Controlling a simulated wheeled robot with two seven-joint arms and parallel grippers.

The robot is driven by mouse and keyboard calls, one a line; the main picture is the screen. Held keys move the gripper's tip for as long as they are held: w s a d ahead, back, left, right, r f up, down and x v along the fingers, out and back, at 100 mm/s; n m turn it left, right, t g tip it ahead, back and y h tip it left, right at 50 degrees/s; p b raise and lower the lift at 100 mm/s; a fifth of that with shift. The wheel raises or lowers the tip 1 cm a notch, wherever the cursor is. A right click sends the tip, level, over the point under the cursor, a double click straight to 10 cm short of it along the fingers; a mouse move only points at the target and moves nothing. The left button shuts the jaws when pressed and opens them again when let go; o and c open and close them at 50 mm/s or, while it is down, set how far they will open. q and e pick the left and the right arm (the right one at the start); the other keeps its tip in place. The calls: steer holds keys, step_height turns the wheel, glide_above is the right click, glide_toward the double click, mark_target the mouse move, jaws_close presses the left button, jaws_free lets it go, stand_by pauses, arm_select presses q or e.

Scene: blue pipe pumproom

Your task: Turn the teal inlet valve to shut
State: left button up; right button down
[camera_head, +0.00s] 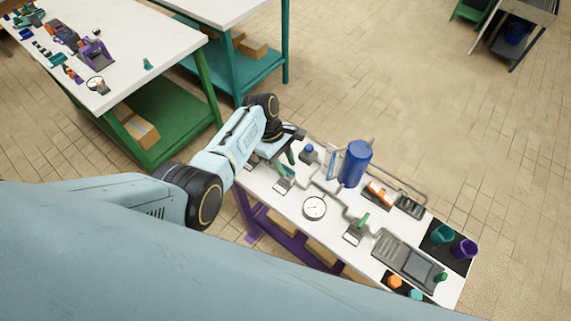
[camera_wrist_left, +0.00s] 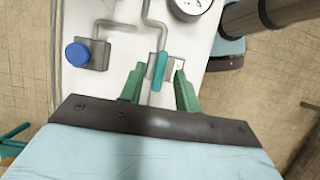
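The teal inlet valve has a short teal lever handle (camera_wrist_left: 160,72) on a small grey plate with a pale label (camera_wrist_left: 178,64), in line with a grey pipe. My left gripper (camera_wrist_left: 161,88) is open, with one green finger on each side of the handle. Gaps show between fingers and handle, so it does not appear gripped. In the head view my left gripper (camera_head: 287,163) reaches down over the far left part of the white pump bench (camera_head: 262,186) and partly hides the valve. My right gripper is not in view.
A blue knob (camera_head: 309,149) on a grey block and a round gauge (camera_head: 314,207) stand close by. A blue tank (camera_head: 355,163), a green-handled valve (camera_head: 363,221), pipes and teal and purple cups are further right. Other benches stand at upper left.

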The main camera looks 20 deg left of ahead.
arm_select(q)
steer(key=shift+d+f, duration=0.1)
steer(key=shift+f, duration=0.1)
jaws_close()
